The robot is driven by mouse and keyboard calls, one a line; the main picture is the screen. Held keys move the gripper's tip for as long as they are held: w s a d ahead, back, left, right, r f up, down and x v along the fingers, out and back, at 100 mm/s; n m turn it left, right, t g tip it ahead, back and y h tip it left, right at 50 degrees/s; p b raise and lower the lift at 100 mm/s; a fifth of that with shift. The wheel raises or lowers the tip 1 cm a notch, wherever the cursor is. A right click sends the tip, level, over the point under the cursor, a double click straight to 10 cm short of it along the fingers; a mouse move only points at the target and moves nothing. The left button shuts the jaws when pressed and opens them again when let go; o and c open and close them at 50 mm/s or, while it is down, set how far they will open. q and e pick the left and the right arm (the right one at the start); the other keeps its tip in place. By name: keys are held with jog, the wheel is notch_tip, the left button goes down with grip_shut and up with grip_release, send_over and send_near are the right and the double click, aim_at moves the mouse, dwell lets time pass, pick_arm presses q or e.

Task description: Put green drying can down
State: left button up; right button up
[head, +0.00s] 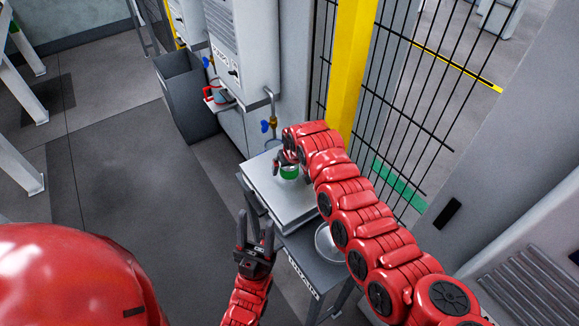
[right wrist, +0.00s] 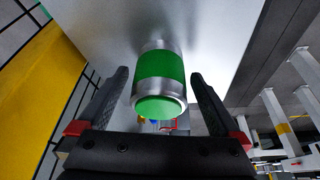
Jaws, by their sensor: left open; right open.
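The green drying can (head: 289,172) stands on the light metal top of a small bench (head: 268,190), partly hidden by my right gripper in the head view. In the right wrist view the can (right wrist: 161,75) is green with silver bands and sits between the two open fingers of my right gripper (right wrist: 160,95), with a gap on each side. In the head view my right gripper (head: 283,163) is at the can.
A round metal dish (head: 326,243) lies on the lower dark bench (head: 310,262), partly behind my right arm. A yellow post (head: 350,60) and black mesh fence (head: 400,120) stand behind. A grey bin (head: 185,95) is at the back left. Open floor lies left of the bench.

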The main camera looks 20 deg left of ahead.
jog(key=shift+r+b, duration=0.25)
jog(key=shift+b, duration=0.05)
jog(key=shift+s+d+r, duration=0.1)
jog(key=shift+r, duration=0.15)
jog(key=b+v, duration=0.5)
jog(key=v, duration=0.6)
jog(key=shift+s+d, duration=0.1)
